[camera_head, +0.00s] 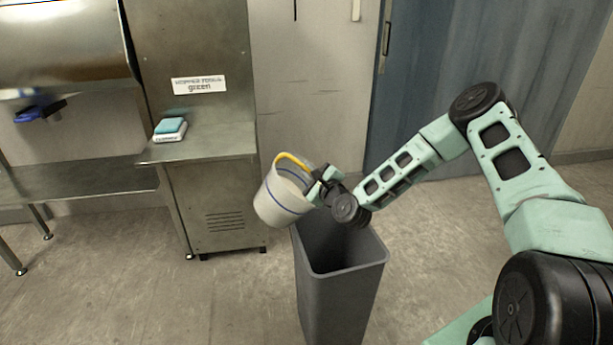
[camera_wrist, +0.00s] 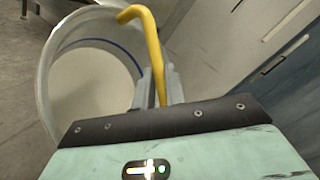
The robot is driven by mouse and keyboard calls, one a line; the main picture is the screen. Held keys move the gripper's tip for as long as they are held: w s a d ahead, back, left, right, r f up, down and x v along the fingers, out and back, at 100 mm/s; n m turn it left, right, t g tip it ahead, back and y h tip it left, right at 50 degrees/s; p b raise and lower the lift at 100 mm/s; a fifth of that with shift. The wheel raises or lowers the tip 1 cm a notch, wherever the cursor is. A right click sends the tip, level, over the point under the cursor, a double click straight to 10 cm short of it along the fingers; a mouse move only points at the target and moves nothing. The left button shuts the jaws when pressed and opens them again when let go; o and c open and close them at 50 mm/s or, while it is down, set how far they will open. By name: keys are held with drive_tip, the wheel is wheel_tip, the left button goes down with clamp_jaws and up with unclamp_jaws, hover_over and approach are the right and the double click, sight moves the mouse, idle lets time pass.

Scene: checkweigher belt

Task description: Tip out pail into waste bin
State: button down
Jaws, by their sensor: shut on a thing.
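The pail (camera_head: 275,204) is white with a blue band and a yellow handle (camera_head: 290,159). It hangs tilted in the air by the back left of the waste bin's mouth. My gripper (camera_head: 315,180) is shut on the yellow handle at the pail's right side. In the wrist view the handle (camera_wrist: 150,45) runs between the fingers, and the pail (camera_wrist: 60,75) opens toward the camera. Its inside looks pale; I cannot tell whether anything lies in it. The waste bin (camera_head: 340,300) is tall, dark grey and open-topped. It stands on the floor below my gripper.
A steel cabinet (camera_head: 215,205) with a ledge stands left of the pail. A teal and white block (camera_head: 170,130) lies on the ledge below a label (camera_head: 198,85). A steel bench (camera_head: 80,178) is farther left. A blue door (camera_head: 470,60) stands behind. The floor around the bin is clear.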

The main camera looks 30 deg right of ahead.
drive_tip(key=shift+s+d+f+m+t+h+b, duration=0.3)
drive_tip(key=shift+s+d+f+m+t+b, duration=0.55)
drive_tip(key=shift+b, duration=0.85)
drive_tip(key=shift+s+d+f+m+t+h+b, duration=0.25)
drive_tip(key=shift+d+f+m+t+b, duration=0.35)
drive_tip(key=shift+m+b, duration=0.85)
drive_tip(key=shift+s+d+f+m+t+h+b, duration=0.35)
drive_tip(key=shift+s+d+f+m+t+b, duration=0.35)
drive_tip(key=shift+b, duration=1.25)
drive_tip(key=f+m+b, duration=0.1)
drive_tip(key=b, duration=0.1)
drive_tip(key=s+d+f+m+h+b, duration=0.1)
drive_tip(key=f+m+b, duration=0.1)
drive_tip(key=b, duration=0.1)
drive_tip(key=d+f+m+t+h+b, duration=0.1)
drive_tip(key=f+b, duration=0.1)
drive_tip(key=shift+s+d+b, duration=0.15)
drive_tip(key=shift+d+b, duration=0.1)
drive_tip(key=shift+b, duration=0.15)
drive_tip(key=shift+m+h, duration=0.4)
drive_tip(key=shift+h, duration=0.1)
drive_tip(key=shift+d+r, duration=0.1)
